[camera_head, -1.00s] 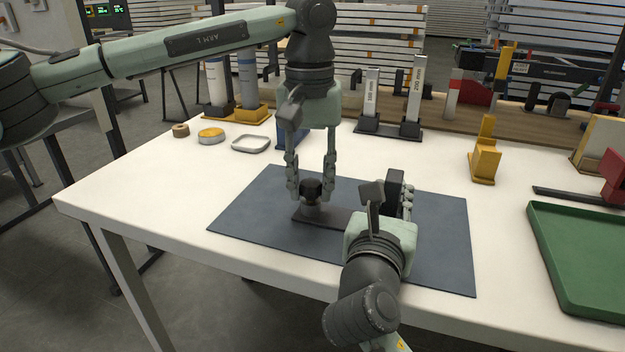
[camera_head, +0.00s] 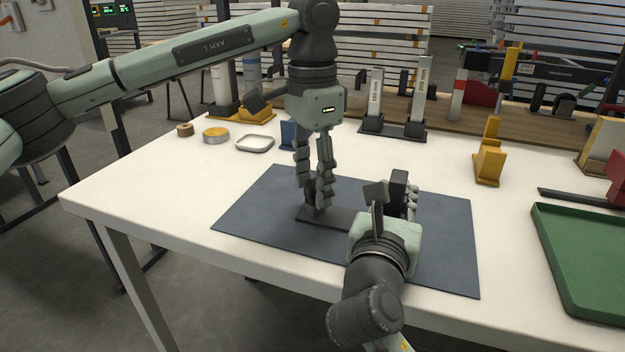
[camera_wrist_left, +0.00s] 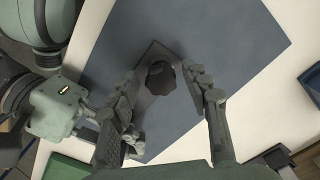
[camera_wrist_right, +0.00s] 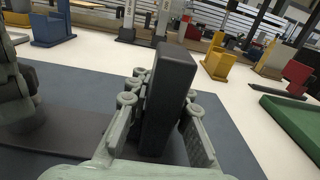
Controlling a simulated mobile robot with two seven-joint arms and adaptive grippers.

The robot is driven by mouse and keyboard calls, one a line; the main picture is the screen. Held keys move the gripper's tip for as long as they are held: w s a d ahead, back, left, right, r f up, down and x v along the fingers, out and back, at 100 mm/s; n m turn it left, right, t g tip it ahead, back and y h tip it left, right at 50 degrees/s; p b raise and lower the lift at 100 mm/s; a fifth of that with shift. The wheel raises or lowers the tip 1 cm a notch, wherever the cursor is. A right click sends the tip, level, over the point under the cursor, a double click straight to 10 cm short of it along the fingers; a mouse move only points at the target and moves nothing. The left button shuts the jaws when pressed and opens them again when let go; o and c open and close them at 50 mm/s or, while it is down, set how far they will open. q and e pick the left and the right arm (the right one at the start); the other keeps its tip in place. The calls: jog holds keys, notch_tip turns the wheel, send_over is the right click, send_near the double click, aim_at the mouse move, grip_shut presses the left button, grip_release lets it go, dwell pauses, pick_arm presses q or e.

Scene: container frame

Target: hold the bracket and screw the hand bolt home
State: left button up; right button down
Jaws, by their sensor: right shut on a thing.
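The bracket has a dark flat plate (camera_head: 337,219) on the blue-grey mat and an upright block (camera_head: 398,183) at its right end. My right gripper (camera_wrist_right: 165,115) is shut on that upright block. The hand bolt's black knob (camera_wrist_left: 160,78) stands over the plate's far left end, largely hidden by my fingers in the head view. My left gripper (camera_head: 314,200) points down with its fingers on both sides of the knob. In the left wrist view (camera_wrist_left: 160,82) a gap shows between each finger and the knob, so it looks open. How deep the bolt sits is hidden.
The mat (camera_head: 255,215) is otherwise clear. A green tray (camera_head: 585,255) lies at the right, and a yellow stand (camera_head: 489,163) is behind it to the left. A tape roll (camera_head: 215,135) and a small dish (camera_head: 255,144) lie at the back left. Height gauges (camera_head: 418,100) stand behind.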

pick_arm(q)
jog(key=shift+r, duration=2.2)
jog(key=shift+c, duration=0.4)
